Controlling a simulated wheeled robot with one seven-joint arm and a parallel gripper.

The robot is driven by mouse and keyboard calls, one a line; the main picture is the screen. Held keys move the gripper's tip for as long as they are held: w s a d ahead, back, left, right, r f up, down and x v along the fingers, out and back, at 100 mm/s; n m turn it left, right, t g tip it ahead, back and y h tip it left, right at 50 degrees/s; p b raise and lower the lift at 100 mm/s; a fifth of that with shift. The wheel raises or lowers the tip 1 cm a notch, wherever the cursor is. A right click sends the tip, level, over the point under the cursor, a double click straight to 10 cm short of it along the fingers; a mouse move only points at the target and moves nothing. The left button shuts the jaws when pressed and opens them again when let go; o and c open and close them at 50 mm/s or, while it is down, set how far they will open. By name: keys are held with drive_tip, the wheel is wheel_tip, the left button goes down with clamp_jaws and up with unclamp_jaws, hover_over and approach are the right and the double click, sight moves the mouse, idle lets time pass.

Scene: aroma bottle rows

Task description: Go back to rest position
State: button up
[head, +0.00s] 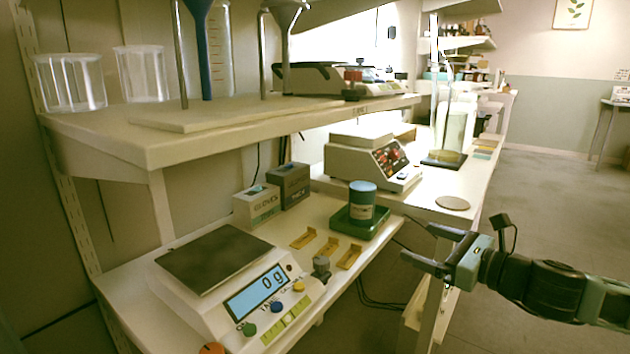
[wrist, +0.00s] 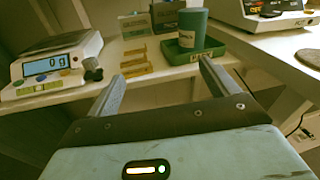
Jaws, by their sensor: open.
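My gripper (head: 428,247) is open and empty, held off the front edge of the bench on the right side of the head view. In the wrist view its two fingers (wrist: 158,85) stand wide apart with nothing between them. Beyond the fingertips, a teal bottle (head: 362,200) stands upright in a green tray (head: 347,226) on the lower bench. The bottle also shows in the wrist view (wrist: 191,28), apart from the fingers.
A scale (head: 223,290) reading 0 g stands at the front left. Two boxes (head: 257,205) and several yellow pieces (head: 328,248) lie behind and beside it. An upper shelf (head: 150,150) overhangs the bench. Open floor (head: 560,200) lies at right.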

drive_tip(key=s+a+f+n+g+y, duration=0.1)
drive_tip(key=s+a+f+n+g, duration=0.35)
drive_tip(key=s+a, duration=0.2)
drive_tip(key=s+a+f+n+g, duration=0.3)
drive_tip(key=s+a+n+g, duration=0.2)
drive_tip(key=a+n, duration=0.15)
drive_tip(key=s+f+n+g+h, duration=0.3)
drive_tip(key=s+n+h, duration=0.1)
drive_tip(key=s+n, duration=0.25)
drive_tip(key=s+f+n+g+h, duration=0.3)
drive_tip(key=s+n, duration=0.3)
drive_tip(key=s, duration=0.1)
drive_tip(key=s+d+r+n+t+h, duration=0.1)
drive_tip(key=s+d+r+n+h, duration=0.2)
drive_tip(key=r+n, duration=0.25)
drive_tip(key=s+d+r+n+t+h, duration=0.2)
drive_tip(key=s+r+n, duration=0.1)
drive_tip(key=r+n, duration=0.3)
wheel_tip(320, 180, up, 28)
drive_tip(key=m+p, duration=0.1)
drive_tip(key=p, duration=2.6)
drive_tip(key=shift+d+m, duration=0.15)
drive_tip(key=shift+m, duration=0.15)
